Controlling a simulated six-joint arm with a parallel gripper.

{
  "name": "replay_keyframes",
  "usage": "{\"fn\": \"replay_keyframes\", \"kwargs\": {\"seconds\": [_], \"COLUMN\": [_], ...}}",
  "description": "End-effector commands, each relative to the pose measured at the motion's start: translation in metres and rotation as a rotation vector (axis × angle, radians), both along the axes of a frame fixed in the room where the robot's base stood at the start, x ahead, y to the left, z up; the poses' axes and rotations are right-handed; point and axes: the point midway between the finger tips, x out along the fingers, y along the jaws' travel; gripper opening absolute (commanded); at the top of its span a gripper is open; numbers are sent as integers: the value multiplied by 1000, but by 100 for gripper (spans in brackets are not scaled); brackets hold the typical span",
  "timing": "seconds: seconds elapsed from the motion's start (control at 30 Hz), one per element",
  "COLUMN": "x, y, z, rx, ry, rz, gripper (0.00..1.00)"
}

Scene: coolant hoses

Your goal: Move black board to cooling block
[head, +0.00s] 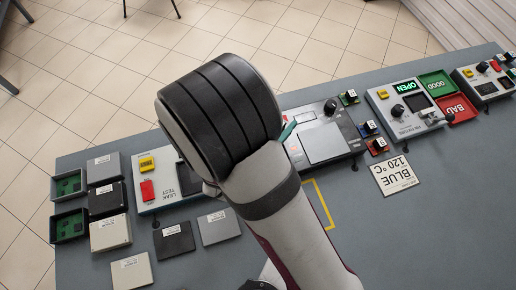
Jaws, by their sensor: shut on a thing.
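My arm's large black-and-white joint (222,115) fills the middle of the head view and hides the bench behind it. My gripper does not show; it is probably behind this joint, so anything in its jaws is hidden. A small teal sliver (288,130) shows at the joint's right edge, and I cannot tell what it is. Dark flat pieces lie at the left: a black cased one (107,198) and a dark plate (174,242). I cannot tell whether either is the black board. A machine with a bare silver plate (325,143) stands right of the joint; I cannot confirm it is the cooling block.
A leak test unit (147,190) is partly covered by my arm. Small coloured boards (370,128), an OPEN-display unit (405,112), green GOOD (437,83) and red BAD (458,107) trays line the back right. A "BLUE 120 °C" card (397,175) lies before them. The front right is clear.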

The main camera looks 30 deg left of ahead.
Motion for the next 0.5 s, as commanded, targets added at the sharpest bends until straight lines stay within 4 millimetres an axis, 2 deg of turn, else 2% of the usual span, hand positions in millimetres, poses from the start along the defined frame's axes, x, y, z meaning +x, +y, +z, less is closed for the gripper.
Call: {"fn": "replay_keyframes", "kwargs": {"seconds": [0.03, 0.1, 0.17, 0.5], "x": [-13, -27, -35, -39], "y": [15, 30, 38, 42], "z": [-4, -9, -13, -83], "rx": [-3, -2, -1, -4], "ry": [0, -1, -2, -2], "rz": [42, 86, 109, 120], "gripper": [0, 0, 0, 0]}}
